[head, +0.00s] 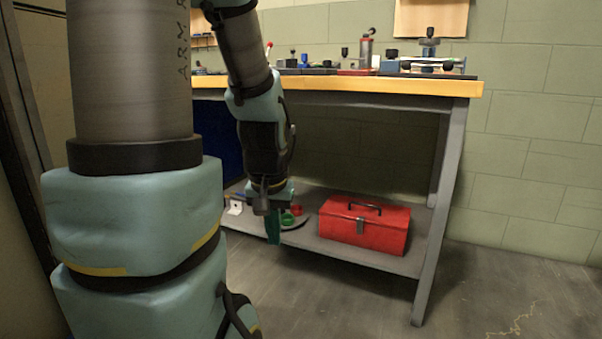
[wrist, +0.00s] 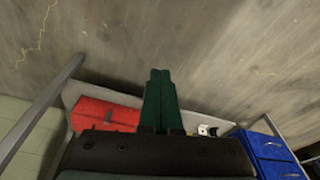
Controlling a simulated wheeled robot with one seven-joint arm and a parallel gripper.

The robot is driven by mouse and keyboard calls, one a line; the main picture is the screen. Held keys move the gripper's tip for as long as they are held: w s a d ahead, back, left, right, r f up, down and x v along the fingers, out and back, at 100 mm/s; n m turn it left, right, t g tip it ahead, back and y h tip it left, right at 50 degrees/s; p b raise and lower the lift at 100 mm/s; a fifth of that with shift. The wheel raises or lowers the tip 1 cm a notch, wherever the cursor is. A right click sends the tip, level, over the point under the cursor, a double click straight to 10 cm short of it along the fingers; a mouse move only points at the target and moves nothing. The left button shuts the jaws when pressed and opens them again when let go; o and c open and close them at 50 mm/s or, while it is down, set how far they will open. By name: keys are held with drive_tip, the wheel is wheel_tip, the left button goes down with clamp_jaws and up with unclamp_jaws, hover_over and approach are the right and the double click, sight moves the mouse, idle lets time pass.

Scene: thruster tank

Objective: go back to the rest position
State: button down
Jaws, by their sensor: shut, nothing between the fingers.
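My gripper (head: 273,228) hangs down at the end of my arm in the head view, in front of the workbench's lower shelf. Its green fingers are together and also show in the wrist view (wrist: 160,85), with nothing between them. The gripper appears empty and apart from the things on the shelf.
A wooden-topped workbench (head: 400,86) holds several tools and fixtures. Its lower shelf (head: 375,259) bears a red toolbox (head: 364,226), green and red small parts and a white piece (head: 236,207). A blue drawer unit (wrist: 268,146) stands beside it. The floor (head: 520,290) at right is clear.

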drive_tip(key=w+p+v, duration=0.2)
drive_tip(key=p+v, duration=1.6)
drive_tip(key=p, duration=0.1)
drive_tip(key=w+r+p+v, duration=0.1)
drive_tip(key=w+p+v, duration=0.2)
drive_tip(key=p+v, duration=1.5)
drive_tip(key=shift+a+r+g+p, duration=0.3)
drive_tip(key=shift+r+g+p, duration=0.1)
drive_tip(key=shift+p, duration=0.1)
